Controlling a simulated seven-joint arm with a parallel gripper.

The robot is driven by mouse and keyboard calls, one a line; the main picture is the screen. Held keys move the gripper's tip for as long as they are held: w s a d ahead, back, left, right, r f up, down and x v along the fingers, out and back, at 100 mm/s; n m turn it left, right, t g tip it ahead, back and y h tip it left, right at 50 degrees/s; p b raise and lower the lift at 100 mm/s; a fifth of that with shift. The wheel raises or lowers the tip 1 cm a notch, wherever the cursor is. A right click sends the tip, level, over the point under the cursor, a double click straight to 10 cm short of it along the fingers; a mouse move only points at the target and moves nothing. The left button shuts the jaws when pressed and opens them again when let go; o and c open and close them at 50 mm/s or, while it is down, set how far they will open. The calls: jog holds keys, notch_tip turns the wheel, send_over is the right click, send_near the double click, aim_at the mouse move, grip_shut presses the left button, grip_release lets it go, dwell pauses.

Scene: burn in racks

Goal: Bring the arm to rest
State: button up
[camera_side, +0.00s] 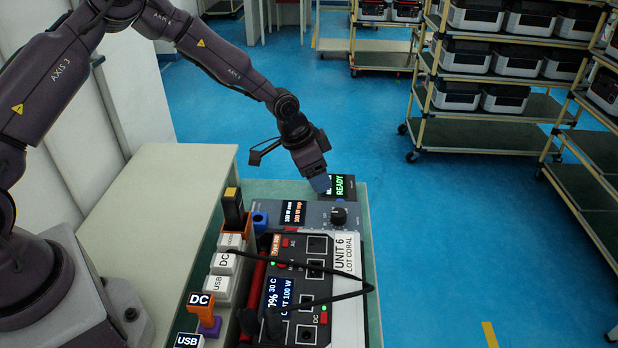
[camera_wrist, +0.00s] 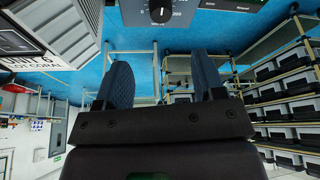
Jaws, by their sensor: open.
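My gripper (camera_side: 320,183) is at the end of my bent arm, in the air above the far end of the bench, close to the READY display (camera_side: 344,186). In the wrist view my gripper (camera_wrist: 162,80) shows two blue-grey fingers spread apart with nothing between them. The grey panel with a black knob (camera_side: 339,216) lies just below and nearer than the gripper in the side view. The knob also shows at the top of the wrist view (camera_wrist: 160,12). Whether the fingertips clear the display is hard to tell.
A power unit labelled UNIT 6 (camera_side: 345,262) sits on the bench with a black cable looping over it. Shelving racks (camera_side: 480,148) stand on the right. Blue floor (camera_side: 430,240) between is clear.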

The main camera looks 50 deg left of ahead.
jog(key=s+r+n+t+y, duration=0.1)
jog(key=s+r+n, duration=0.2)
jog(key=s+r, duration=1)
jog(key=s+a+r+n+y, duration=0.1)
jog(key=s+r+n, duration=0.1)
jog(key=s+r, duration=1.1)
jog(key=s, duration=0.5)
jog(key=shift+s+r+n+t, duration=0.2)
jog(key=shift+s+n+t, duration=0.1)
jog(key=shift+n+t, duration=0.1)
jog(key=shift+a, duration=0.1)
dwell(0.8)
